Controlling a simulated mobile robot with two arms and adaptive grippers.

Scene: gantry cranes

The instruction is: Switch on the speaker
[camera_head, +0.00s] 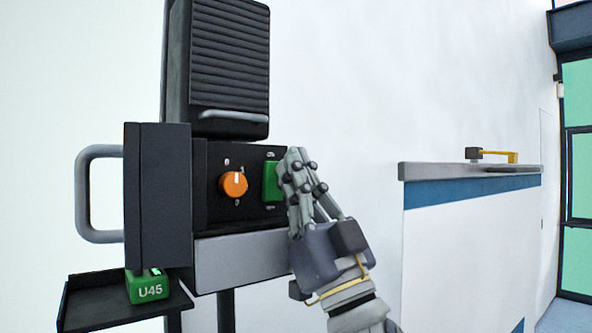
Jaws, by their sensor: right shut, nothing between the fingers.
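A black speaker (229,58) with a ribbed front and a grey bar handle stands at the top of a dark unit on the left. Below it is a dark control panel (216,211) with an orange knob (233,184) that has a white mark pointing up. To the knob's right is a green switch (270,181), partly hidden behind my fingers. My right gripper (297,172) is shut and empty, with its fingertips at the right edge of the green switch. I cannot tell whether they touch it. My left gripper is out of view.
A black box (158,195) with a grey side handle (84,194) juts out left of the panel. A green block marked U45 (148,288) sits on a dark shelf (88,306) at lower left. A ledge (468,171) bearing a yellow piece stands at right.

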